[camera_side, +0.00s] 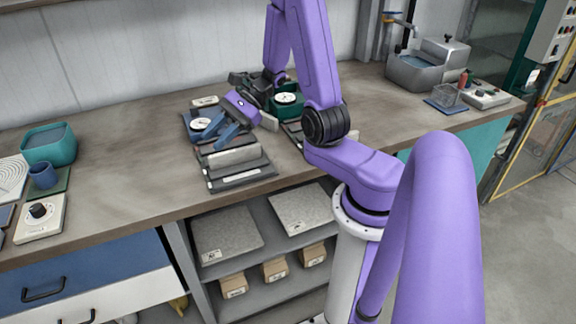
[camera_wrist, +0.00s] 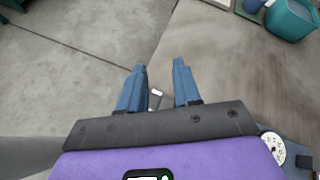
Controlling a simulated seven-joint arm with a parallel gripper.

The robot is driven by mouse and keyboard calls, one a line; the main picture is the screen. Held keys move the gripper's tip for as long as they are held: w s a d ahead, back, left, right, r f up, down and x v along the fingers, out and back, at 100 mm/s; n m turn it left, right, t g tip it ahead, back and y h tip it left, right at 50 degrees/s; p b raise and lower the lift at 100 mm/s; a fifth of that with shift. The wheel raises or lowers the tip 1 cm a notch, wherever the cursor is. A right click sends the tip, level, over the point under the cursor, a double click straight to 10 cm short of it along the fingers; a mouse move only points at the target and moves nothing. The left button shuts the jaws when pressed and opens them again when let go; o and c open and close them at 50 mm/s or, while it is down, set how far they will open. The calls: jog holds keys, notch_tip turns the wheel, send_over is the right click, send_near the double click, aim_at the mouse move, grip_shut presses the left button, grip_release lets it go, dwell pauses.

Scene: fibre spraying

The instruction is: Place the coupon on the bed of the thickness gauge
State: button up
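My gripper (camera_side: 214,138) reaches down over the bench, its blue fingers pointing to the lower left. In the wrist view its two fingers (camera_wrist: 159,66) stand apart with a clear gap, and nothing is visibly clamped. A grey slab-like piece (camera_side: 234,157) lies on a dark stepped holder (camera_side: 243,180) just below the fingers; I cannot tell whether it is the coupon. A white-dial instrument on a blue base (camera_side: 201,125) stands beside the gripper, and a white dial shows in the wrist view (camera_wrist: 273,146). Another dial instrument (camera_side: 287,98) is green. Which one is the thickness gauge is unclear.
A teal tub (camera_side: 48,145), a blue cup (camera_side: 42,175) and a knob box (camera_side: 40,218) stand at the left. A grey bath (camera_side: 427,66) and a small wire basket (camera_side: 447,96) are at the back right. The bench between tub and holder is clear.

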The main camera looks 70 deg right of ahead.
jog(key=s+a+r+n+g+h, duration=0.1)
jog(key=s+a+n+g+h, duration=0.2)
jog(key=s+n, duration=0.7)
jog(key=s+a+r+n+g+h, duration=0.2)
jog(key=s+a+n+g+h, duration=0.2)
jog(key=n, duration=1.6)
jog(key=s+a+h, duration=0.1)
jog(key=s+h, duration=0.2)
jog(key=s, duration=0.3)
jog(key=shift+s+a, duration=0.2)
jog(key=shift+a, duration=0.2)
jog(key=shift+s+a+r+n+t, duration=0.2)
jog(key=shift+s+n+t, duration=0.1)
jog(key=shift+n, duration=0.3)
jog(key=shift+s+a+r+n+t, duration=0.1)
jog(key=shift+s+r+n+t, duration=0.15)
jog(key=shift+n, duration=0.35)
jog(key=shift+c, duration=0.2)
jog(key=shift+w, duration=0.15)
